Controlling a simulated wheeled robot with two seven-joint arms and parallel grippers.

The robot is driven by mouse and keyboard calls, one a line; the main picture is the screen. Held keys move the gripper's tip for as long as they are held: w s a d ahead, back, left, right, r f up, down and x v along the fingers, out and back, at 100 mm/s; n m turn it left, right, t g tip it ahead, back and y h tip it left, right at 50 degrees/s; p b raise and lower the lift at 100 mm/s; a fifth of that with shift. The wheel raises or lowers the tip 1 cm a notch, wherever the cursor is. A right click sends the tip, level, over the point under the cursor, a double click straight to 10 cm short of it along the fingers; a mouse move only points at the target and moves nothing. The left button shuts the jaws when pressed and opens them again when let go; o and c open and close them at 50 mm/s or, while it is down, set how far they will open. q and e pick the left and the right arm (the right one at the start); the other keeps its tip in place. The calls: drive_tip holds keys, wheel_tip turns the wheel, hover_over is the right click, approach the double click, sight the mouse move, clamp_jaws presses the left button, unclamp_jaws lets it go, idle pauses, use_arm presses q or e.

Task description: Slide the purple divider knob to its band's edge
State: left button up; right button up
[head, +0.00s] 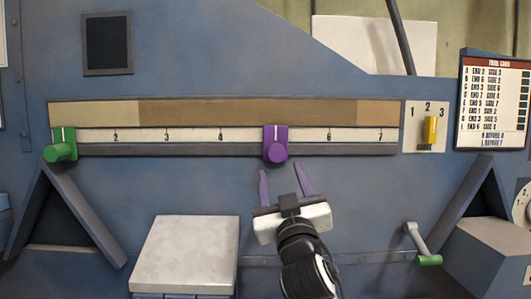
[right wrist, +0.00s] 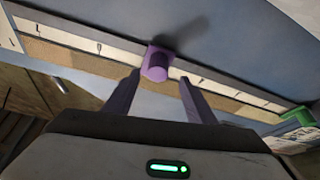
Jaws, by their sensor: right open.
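The purple divider knob (head: 276,146) sits on the numbered scale rail (head: 190,135), between the marks 4 and 6. Above the scale runs a band (head: 245,112) with a darker brown middle and lighter tan ends. The green knob (head: 62,146) is at the rail's left end. My right gripper (head: 281,172) is open and empty, with its purple fingers just below the purple knob in the head view. In the right wrist view the purple knob (right wrist: 156,66) shows beyond and between the open fingertips, apparently apart from them. My left gripper is not in view.
A yellow switch (head: 430,130) on a plate marked 1, 2, 3 is right of the rail. A trial card (head: 493,104) hangs further right. A grey-white box (head: 186,254) stands below left. A green-handled crank (head: 424,250) is at lower right. The wall around the purple knob is clear.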

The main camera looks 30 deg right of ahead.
sight(278, 157)
drive_tip(key=shift+w+d+r+p, duration=0.45)
drive_tip(key=shift+w+d+r, duration=0.25)
drive_tip(key=shift+w+r, duration=0.25)
drive_tip(key=p+x, duration=0.1)
drive_tip(key=x, duration=0.4)
drive_tip(key=shift+w+f, duration=0.1)
drive_tip(key=shift+f, duration=0.1)
drive_tip(key=shift+w+d+r, duration=0.1)
drive_tip(key=shift+w+d, duration=0.05)
drive_tip(key=shift+w, duration=0.25)
drive_tip(key=c, duration=1.1)
clamp_jaws()
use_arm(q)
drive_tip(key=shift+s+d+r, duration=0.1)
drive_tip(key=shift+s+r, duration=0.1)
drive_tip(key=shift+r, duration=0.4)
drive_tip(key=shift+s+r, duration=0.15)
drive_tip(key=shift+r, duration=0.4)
use_arm(e)
drive_tip(key=shift+d, duration=0.1)
